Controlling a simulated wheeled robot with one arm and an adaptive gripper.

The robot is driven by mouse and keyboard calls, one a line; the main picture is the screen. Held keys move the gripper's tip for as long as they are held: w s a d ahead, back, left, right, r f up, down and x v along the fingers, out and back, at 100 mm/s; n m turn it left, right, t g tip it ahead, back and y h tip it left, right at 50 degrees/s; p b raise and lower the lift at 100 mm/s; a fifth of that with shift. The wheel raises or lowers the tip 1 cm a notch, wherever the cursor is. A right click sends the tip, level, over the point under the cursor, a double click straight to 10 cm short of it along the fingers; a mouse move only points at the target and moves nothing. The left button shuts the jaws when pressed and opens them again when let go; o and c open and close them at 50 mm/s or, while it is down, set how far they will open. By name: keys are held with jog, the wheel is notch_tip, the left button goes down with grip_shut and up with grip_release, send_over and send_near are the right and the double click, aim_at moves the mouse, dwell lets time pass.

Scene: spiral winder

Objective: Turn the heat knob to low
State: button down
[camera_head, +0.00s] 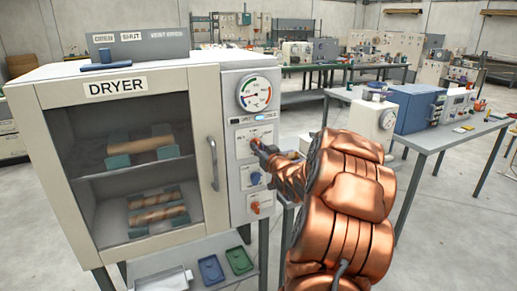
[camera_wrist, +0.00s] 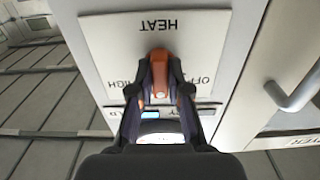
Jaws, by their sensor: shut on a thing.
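The heat knob (camera_wrist: 159,70) is orange and sits on a white plate (camera_wrist: 110,45) marked HEAT, which appears upside down in the wrist view. The words OFF and HIGH show partly on either side of the knob; any low mark is hidden. My gripper (camera_wrist: 159,88) is shut on the knob, one dark finger on each side. In the head view my gripper (camera_head: 259,146) reaches from the right to the control panel of the dryer (camera_head: 125,72). There it covers much of the heat plate (camera_head: 246,133). The knob stands roughly upright in the wrist view.
Below the heat plate are a blue knob (camera_head: 255,178) and another orange knob (camera_head: 256,208). A round gauge (camera_head: 255,93) is above. The dryer's door handle (camera_head: 213,163) sticks out to the left. A table with a blue box (camera_head: 415,107) stands to the right.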

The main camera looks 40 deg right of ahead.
jog(key=c, duration=1.1)
grip_release()
jog(key=v, duration=1.2)
jog(key=shift+w+a, duration=0.1)
